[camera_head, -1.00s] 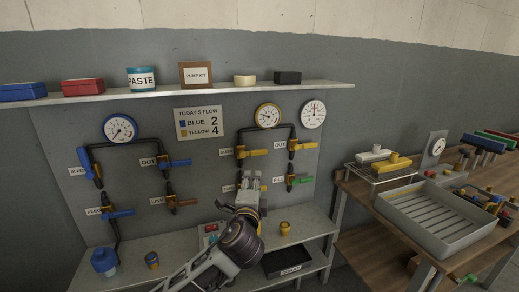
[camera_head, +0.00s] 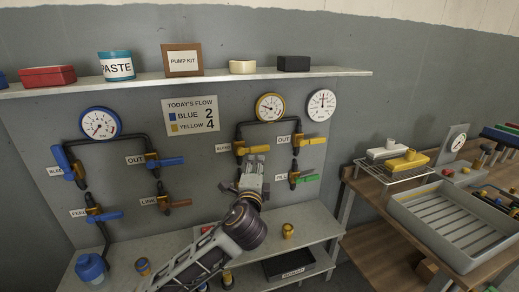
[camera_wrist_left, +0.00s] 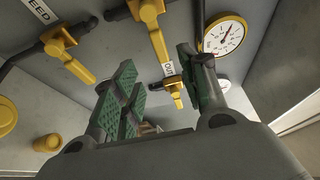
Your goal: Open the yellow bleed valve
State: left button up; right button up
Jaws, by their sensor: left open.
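The yellow bleed valve (camera_head: 239,148) is on the wall panel, left of the yellow OUT valve, with its yellow handle (camera_head: 260,150) pointing right. In the left wrist view the handle (camera_wrist_left: 159,46) appears between the fingers, beyond their tips. My left gripper (camera_head: 255,163) is open and empty, just below the handle; its green-padded fingers show in the wrist view (camera_wrist_left: 163,90). I cannot tell whether it touches the handle. The yellow feed valve is hidden behind my gripper in the head view, but its handle (camera_wrist_left: 76,65) shows in the wrist view. My right gripper is not seen.
The yellow OUT valve (camera_head: 312,141) and green-handled fill valve (camera_head: 305,179) are close on the right. A yellow-rimmed gauge (camera_head: 270,107) is above. Blue valves (camera_head: 172,161) are to the left.

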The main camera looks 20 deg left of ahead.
aim_at(259, 150)
pick_arm(q)
jog(key=shift+w, duration=0.1)
jog(key=shift+x, duration=6.9)
grip_shut()
